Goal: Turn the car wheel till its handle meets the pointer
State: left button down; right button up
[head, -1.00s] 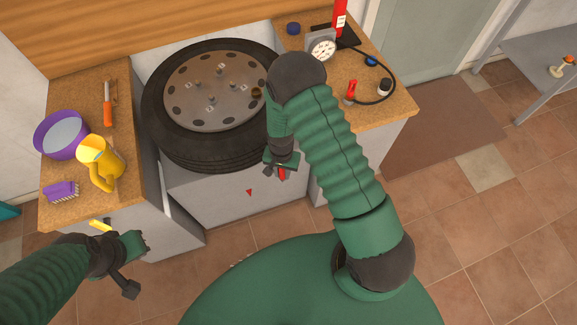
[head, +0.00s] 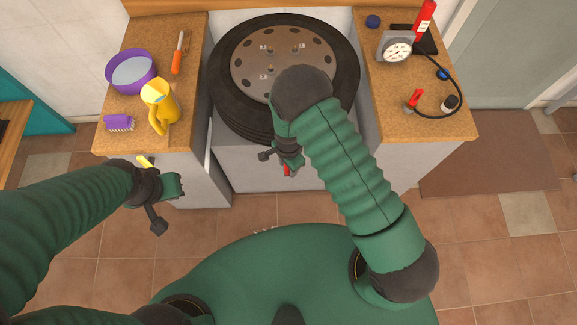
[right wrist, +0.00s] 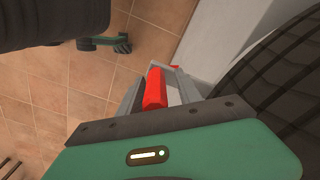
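The car wheel (head: 334,95), a black tyre with a grey perforated disc, lies flat between two benches in the head view. My right forearm covers part of its near side. My right gripper (head: 287,160) is at the wheel's near edge, before the white front panel. In the right wrist view, the red handle (right wrist: 156,88) sits between its fingers, which appear closed around it. A small red tip, probably the pointer (right wrist: 174,67), shows just beyond the handle by the white panel. Whether they meet is unclear. My left gripper (head: 172,188) is empty before the left bench; its opening is unclear.
The left bench holds a purple bowl (head: 131,72), yellow jug (head: 160,105), brush (head: 119,122) and orange-handled tool (head: 179,52). The right bench holds a gauge (head: 397,48) with a hose and a red bottle (head: 423,20).

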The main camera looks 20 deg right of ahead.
jog(key=shift+s+f, duration=0.1)
jog(key=shift+s, duration=0.05)
notch_tip(320, 180, up, 17)
jog(key=p, duration=0.1)
dwell(0.6)
jog(key=s+d+r+n+t, duration=0.2)
jog(key=s+d+r+n, duration=0.5)
jog(key=n, duration=0.6)
notch_tip(320, 180, up, 4)
jog(key=s, duration=0.2)
jog(key=shift+s+d+f+n+t, duration=0.15)
jog(key=shift+s+d+n+t, duration=0.05)
jog(key=shift+s+n+t, duration=0.15)
